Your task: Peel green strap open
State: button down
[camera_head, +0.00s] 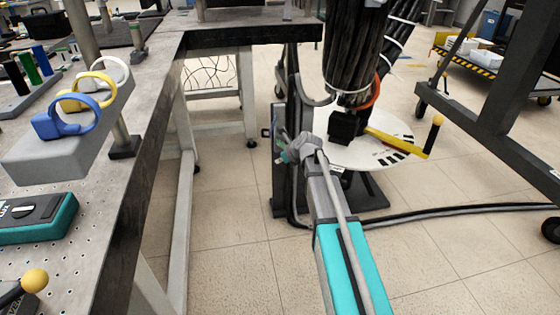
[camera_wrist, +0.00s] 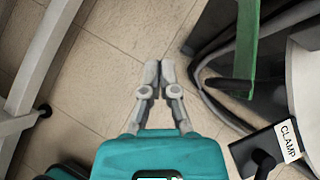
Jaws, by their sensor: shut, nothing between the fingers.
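A green strap (camera_wrist: 245,50) shows in the wrist view at the upper right, running down from the top edge beside dark parts. I cannot pick it out in the head view. In the wrist view my gripper (camera_wrist: 160,73) has its two grey fingers together over the floor, with nothing between them. The strap lies to the right of the fingertips, apart from them in the picture. In the head view my arm reaches up from the bottom, and my gripper (camera_head: 283,140) is by the dark stand, left of the black cable bundle (camera_head: 352,55); its fingers are too small there to judge.
A black block labelled CLAMP (camera_wrist: 289,140) is at the lower right of the wrist view. An orange strap (camera_head: 376,92) is on the bundle, above a white disc (camera_head: 385,152) and a yellow handle (camera_head: 400,143). A workbench (camera_head: 105,195) stands left. Floor is open between.

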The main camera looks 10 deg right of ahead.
jog(key=shift+d, duration=0.65)
jog(key=shift+s+d, duration=0.15)
jog(key=s+d+r+p, duration=0.5)
jog(key=d+r+p, duration=0.2)
jog(key=d, duration=0.2)
jog(key=shift+s+d+r, duration=0.15)
jog(key=shift+r, duration=0.05)
dwell(0.5)
dwell(0.4)
